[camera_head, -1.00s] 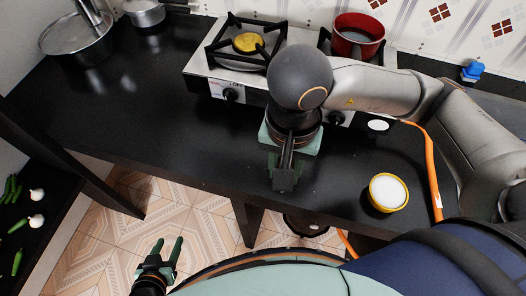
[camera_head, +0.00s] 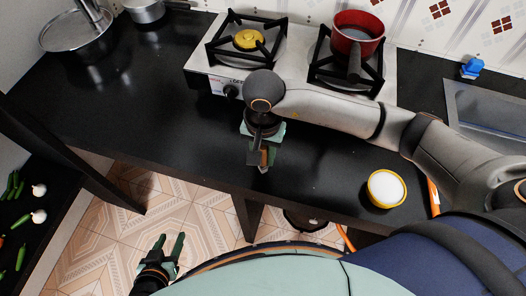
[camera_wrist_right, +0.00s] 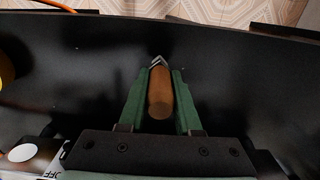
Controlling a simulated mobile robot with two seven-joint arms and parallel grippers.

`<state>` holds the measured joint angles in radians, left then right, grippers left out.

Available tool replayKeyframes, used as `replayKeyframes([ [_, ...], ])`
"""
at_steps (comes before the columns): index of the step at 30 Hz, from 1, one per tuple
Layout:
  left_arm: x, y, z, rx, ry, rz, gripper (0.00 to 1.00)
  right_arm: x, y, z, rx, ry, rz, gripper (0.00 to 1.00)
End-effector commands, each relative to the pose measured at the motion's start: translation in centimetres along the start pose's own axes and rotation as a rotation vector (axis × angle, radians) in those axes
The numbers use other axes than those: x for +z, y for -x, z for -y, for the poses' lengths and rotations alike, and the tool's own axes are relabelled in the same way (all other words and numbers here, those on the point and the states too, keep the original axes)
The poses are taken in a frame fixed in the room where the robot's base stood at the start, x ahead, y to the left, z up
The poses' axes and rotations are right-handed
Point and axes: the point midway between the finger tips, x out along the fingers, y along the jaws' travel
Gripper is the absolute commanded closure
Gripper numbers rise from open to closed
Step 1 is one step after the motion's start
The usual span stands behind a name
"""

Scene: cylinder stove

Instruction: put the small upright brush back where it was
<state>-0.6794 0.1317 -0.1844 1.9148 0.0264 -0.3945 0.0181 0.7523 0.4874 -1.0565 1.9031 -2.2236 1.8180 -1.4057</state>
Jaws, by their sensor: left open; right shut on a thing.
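My right gripper (camera_head: 262,160) points down over the front part of the black counter (camera_head: 140,120). It is shut on the brush (camera_wrist_right: 160,95), whose brown wooden handle shows between the green fingers in the right wrist view, with a shiny metal part at its far end. In the head view only a small brown bit of the brush (camera_head: 265,157) shows; the hand hides the rest. I cannot tell whether it touches the counter. My left gripper (camera_head: 166,254) is open and empty, low over the tiled floor.
A stove (camera_head: 205,68) with a red pot (camera_head: 345,42) on its right burner stands behind my right arm. A yellow bowl (camera_head: 386,189) of white stuff is at right, near an orange hose (camera_head: 433,197). The counter left of my right gripper is clear.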

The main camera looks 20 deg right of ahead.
Motion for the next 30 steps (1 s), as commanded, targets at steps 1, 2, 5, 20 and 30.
replayKeyframes([
  [1, 0.0, 0.0, 0.0, 0.0, 0.0, 0.0, 0.5, 0.0, 0.0, 0.0, -0.001, 0.0, 0.0, 1.0],
  [2, 0.0, 0.0, 0.0, 0.0, 0.0, 0.0, 0.5, 0.0, 0.0, 0.0, -0.001, 0.0, 0.0, 1.0],
  [5, 0.0, -0.1, 0.0, 0.0, 0.001, 0.0, 0.5, 0.0, 0.0, 0.0, -0.001, 0.0, 0.0, 1.0],
  [20, 0.3, -0.3, 0.0, 0.0, 0.001, 0.0, 0.5, 0.0, -0.3, 0.0, 0.0, 0.0, 0.0, 0.38],
  [30, -0.1, 0.0, 0.0, 0.0, 0.001, -0.001, 0.5, -0.1, 0.6, 0.1, -0.002, 0.0, -0.002, 0.38],
])
